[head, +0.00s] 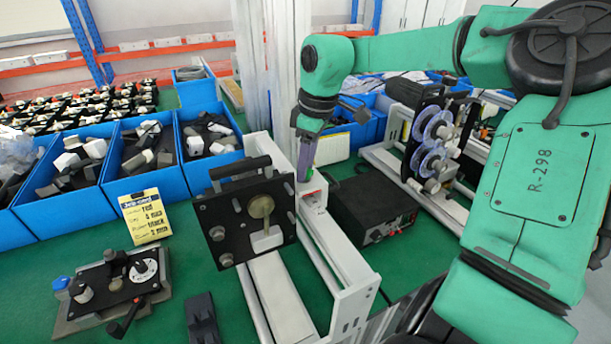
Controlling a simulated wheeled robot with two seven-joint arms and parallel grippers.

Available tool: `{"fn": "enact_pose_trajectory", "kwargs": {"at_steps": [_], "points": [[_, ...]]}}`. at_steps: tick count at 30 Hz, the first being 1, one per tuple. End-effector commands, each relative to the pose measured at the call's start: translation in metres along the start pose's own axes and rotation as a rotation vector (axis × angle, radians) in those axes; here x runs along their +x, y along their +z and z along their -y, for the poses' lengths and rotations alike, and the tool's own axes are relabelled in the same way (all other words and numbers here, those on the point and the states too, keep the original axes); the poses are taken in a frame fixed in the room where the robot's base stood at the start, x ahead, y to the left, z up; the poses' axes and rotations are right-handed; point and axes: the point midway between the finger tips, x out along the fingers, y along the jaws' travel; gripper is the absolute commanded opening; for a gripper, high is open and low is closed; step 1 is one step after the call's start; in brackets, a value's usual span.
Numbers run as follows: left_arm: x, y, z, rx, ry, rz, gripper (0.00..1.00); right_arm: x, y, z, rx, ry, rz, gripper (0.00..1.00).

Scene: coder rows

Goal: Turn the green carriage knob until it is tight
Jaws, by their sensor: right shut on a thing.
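My right gripper (305,172) points down at the top of the white carriage (314,190) on the coder's rail. It is shut, and the green carriage knob between its fingertips is almost wholly hidden by the fingers and wrist. I cannot tell how far the knob is turned. The carriage has small red parts and sits behind a dark upright plate (222,212) with a handle and a brass-coloured disc. My left gripper is not in view.
Blue bins (88,195) of dark and white parts stand at the left. A yellow card (145,216) and a control box (112,285) are on the green table. A black box (372,205) and a machine with clear reels (436,128) stand right of the rail.

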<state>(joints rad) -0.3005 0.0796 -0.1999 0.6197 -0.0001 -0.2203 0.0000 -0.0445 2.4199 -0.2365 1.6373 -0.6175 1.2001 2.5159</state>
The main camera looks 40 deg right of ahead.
Motion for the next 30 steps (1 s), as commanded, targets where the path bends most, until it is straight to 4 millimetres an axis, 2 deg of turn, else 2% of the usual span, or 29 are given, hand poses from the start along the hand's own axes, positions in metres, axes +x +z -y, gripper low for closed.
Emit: {"fn": "enact_pose_trajectory", "kwargs": {"at_steps": [1,2,5,12,15,18,23,24,25,26,30], "points": [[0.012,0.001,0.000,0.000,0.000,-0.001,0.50,0.006,0.001,-0.002,0.066,0.020,0.000,0.00],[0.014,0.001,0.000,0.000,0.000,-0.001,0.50,0.005,0.001,-0.002,0.103,0.026,0.000,0.00],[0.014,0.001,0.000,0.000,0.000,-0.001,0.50,0.001,0.000,-0.001,0.170,0.033,-0.002,0.00],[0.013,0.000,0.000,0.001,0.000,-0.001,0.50,0.000,0.000,-0.001,0.179,0.032,-0.002,0.00],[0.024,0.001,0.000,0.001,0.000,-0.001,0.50,0.004,0.001,-0.001,0.270,0.049,-0.001,0.00],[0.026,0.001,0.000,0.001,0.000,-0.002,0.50,0.002,0.000,0.000,0.383,0.064,-0.002,0.00],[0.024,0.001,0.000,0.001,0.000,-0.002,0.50,0.000,0.000,0.000,0.396,0.064,-0.003,0.00],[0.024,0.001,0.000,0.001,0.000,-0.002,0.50,0.000,0.000,0.000,0.395,0.063,-0.003,0.49],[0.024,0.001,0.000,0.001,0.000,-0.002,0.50,0.000,0.000,0.000,0.395,0.063,-0.003,0.60],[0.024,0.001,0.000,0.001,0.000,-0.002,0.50,0.000,0.000,0.000,0.395,0.063,-0.003,0.67],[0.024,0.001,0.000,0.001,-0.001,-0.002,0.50,0.000,0.000,0.000,0.394,0.062,-0.002,0.67]]}}
